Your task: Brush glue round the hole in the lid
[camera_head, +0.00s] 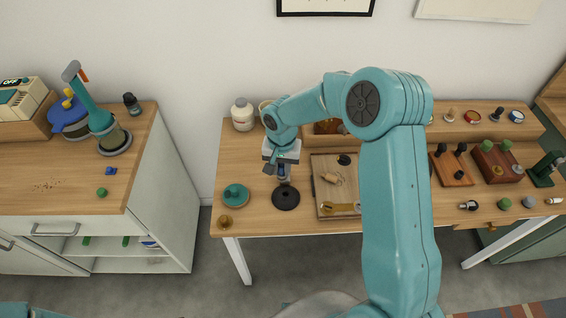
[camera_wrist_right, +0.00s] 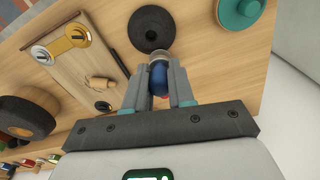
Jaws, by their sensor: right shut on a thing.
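A dark round disc with a small centre hole, seemingly the lid (camera_head: 286,200), lies flat near the front of the wooden bench; it also shows in the right wrist view (camera_wrist_right: 141,38). My right gripper (camera_head: 283,171) is above the lid, its fingers pointing down. In the right wrist view my right gripper (camera_wrist_right: 158,92) is shut on a blue rounded thing (camera_wrist_right: 158,77), perhaps the brush handle. My left gripper is out of view.
A teal round piece with a knob (camera_head: 235,195) and a small brass-coloured piece (camera_head: 224,221) lie left of the lid. A white jar (camera_head: 242,114) stands behind.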

